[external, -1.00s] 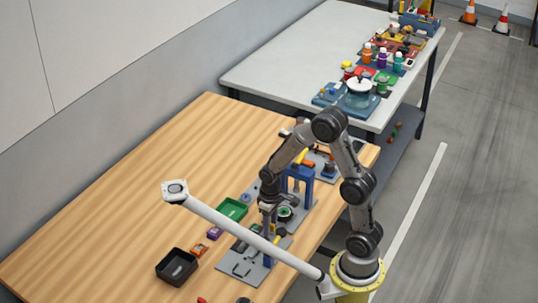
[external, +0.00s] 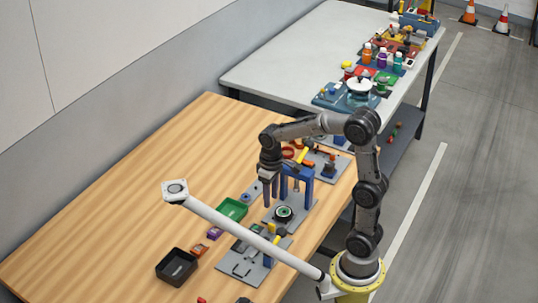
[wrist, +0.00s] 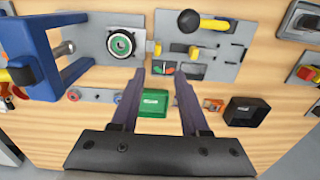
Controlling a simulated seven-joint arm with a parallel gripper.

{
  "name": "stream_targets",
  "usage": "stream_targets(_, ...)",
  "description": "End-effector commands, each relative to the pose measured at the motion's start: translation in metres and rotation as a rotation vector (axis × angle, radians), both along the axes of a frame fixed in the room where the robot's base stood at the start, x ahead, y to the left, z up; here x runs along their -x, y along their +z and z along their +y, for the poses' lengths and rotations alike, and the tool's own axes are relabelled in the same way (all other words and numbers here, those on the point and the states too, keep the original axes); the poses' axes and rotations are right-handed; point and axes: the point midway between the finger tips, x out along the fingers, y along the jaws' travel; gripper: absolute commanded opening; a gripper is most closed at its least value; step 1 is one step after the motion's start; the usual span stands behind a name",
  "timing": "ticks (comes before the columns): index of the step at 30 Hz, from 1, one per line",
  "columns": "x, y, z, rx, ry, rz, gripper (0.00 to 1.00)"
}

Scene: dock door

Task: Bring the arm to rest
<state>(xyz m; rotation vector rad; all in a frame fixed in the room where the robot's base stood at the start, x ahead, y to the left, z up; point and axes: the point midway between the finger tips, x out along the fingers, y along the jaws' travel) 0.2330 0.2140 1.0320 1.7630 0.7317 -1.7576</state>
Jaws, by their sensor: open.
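My gripper (external: 269,188) hangs pointing down above the wooden table, just left of the blue frame. In the wrist view its two dark fingers (wrist: 159,76) are spread apart with nothing between them. The tray (external: 232,209) also shows in the external view, left of the gripper. My arm is bent high, with its elbow above the right side of the table.
The blue frame (external: 297,172) stands close to the gripper's right. A grey plate with a round green-centred part (external: 283,214) lies nearby. A black bin (external: 177,267) sits at the front. A white camera bar (external: 240,232) crosses in front. The table's left side is clear.

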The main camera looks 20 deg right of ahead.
Motion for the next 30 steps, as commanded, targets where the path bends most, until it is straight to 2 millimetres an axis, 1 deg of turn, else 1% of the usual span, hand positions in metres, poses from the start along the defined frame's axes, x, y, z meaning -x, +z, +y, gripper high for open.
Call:
stream_targets(1,0.0,0.004,0.0,-0.001,0.0,-0.001,0.45)
stream_targets(4,0.0,0.008,0.0,-0.001,0.0,-0.001,0.45)
stream_targets(13,0.0,0.009,0.0,0.0,0.0,0.0,0.45)
stream_targets(16,-0.004,0.01,-0.005,-0.003,-0.019,-0.003,0.45)
stream_targets(17,-0.007,0.013,-0.008,-0.009,-0.034,-0.01,0.45)
stream_targets(20,-0.018,0.033,-0.033,-0.048,-0.118,-0.058,0.45)
stream_targets(23,-0.021,0.055,-0.074,-0.09,-0.24,-0.125,0.45)
stream_targets(24,-0.019,0.063,-0.092,-0.105,-0.292,-0.155,0.45)
stream_targets(27,-0.007,0.076,-0.132,-0.138,-0.417,-0.231,0.45)
stream_targets(30,0.011,0.083,-0.166,-0.162,-0.537,-0.307,0.45)
